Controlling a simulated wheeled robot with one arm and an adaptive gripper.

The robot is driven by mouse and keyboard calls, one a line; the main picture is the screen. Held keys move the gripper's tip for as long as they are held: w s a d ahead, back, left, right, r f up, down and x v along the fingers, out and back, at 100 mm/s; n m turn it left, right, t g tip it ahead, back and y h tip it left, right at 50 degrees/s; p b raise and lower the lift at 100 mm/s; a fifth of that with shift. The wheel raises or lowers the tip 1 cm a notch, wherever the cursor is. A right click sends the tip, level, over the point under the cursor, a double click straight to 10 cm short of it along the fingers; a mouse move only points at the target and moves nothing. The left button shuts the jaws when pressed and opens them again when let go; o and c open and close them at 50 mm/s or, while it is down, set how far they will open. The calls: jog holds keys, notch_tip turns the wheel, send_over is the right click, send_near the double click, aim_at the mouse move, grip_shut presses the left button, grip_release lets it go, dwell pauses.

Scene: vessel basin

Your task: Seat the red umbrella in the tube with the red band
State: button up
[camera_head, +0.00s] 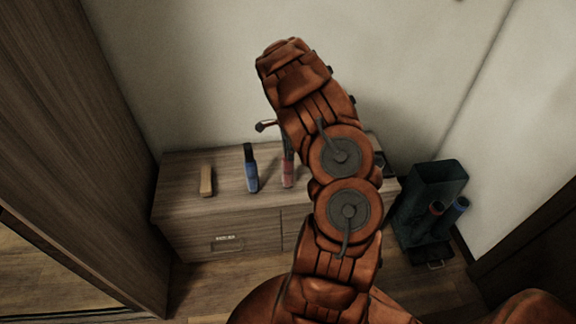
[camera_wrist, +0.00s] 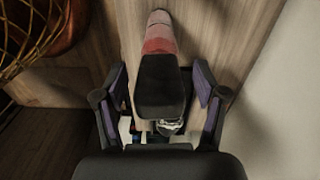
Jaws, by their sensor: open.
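The red umbrella (camera_head: 288,172) is on the wooden cabinet top, partly hidden by my arm in the head view. In the wrist view, its pinkish-red body (camera_wrist: 160,40) runs away from a black handle (camera_wrist: 162,82) close to the camera. My gripper (camera_wrist: 160,75) is open, with one purple-padded finger on each side of the handle and gaps visible on both sides. In the head view my arm hides most of the gripper. The tube with the red band (camera_head: 436,208) is at a dark stand (camera_head: 437,180) on the floor, right of the cabinet.
A blue-banded tube (camera_head: 460,205) is beside the red-banded one. A wall runs behind the cabinet (camera_head: 185,215); a tall wooden panel (camera_head: 95,130) stands at left.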

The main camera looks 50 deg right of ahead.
jog(key=shift+f, duration=0.25)
grip_shut()
dwell(0.5)
